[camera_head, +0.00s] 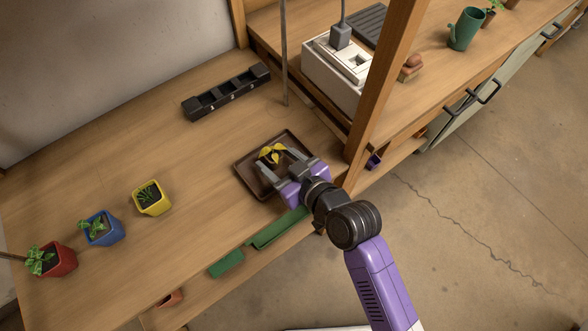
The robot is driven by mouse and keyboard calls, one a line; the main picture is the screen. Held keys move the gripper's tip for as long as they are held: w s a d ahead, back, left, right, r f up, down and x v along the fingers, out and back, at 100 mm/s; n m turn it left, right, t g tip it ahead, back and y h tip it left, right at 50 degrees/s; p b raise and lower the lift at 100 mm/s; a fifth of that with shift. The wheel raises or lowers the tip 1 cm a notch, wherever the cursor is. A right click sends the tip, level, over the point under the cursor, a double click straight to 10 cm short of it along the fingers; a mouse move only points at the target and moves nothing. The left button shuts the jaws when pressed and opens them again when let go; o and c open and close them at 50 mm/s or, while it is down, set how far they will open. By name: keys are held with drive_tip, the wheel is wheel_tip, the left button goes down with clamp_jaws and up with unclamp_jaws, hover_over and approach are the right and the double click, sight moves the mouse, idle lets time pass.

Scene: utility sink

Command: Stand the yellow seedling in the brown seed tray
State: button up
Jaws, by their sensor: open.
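The yellow seedling (270,155) shows yellow leaves over the brown seed tray (245,177), between the fingers of my gripper (277,163). My gripper is open, with one finger on each side of the seedling. The tray is a dark brown square with a raised rim on the wooden bench. The seedling's lower part is hidden under its leaves, so I cannot tell clearly whether it is upright or touching the tray floor. My gripper covers the tray's near right side.
Yellow (152,198), blue (101,228) and red (52,260) pots with green plants stand on the left of the bench (150,120). A black compartment tray (226,92) lies behind.

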drive_tip(key=v, duration=1.1)
drive_tip(key=s+d+m+t+h, duration=0.3)
drive_tip(key=s+d+m+h, duration=0.3)
drive_tip(key=s+d, duration=0.95)
drive_tip(key=s+r+m+t+h, duration=0.1)
drive_tip(key=s+r+h, duration=0.1)
drive_tip(key=s+r, duration=0.4)
drive_tip(key=shift+s+d, duration=0.4)
drive_tip(key=shift+s, duration=0.65)
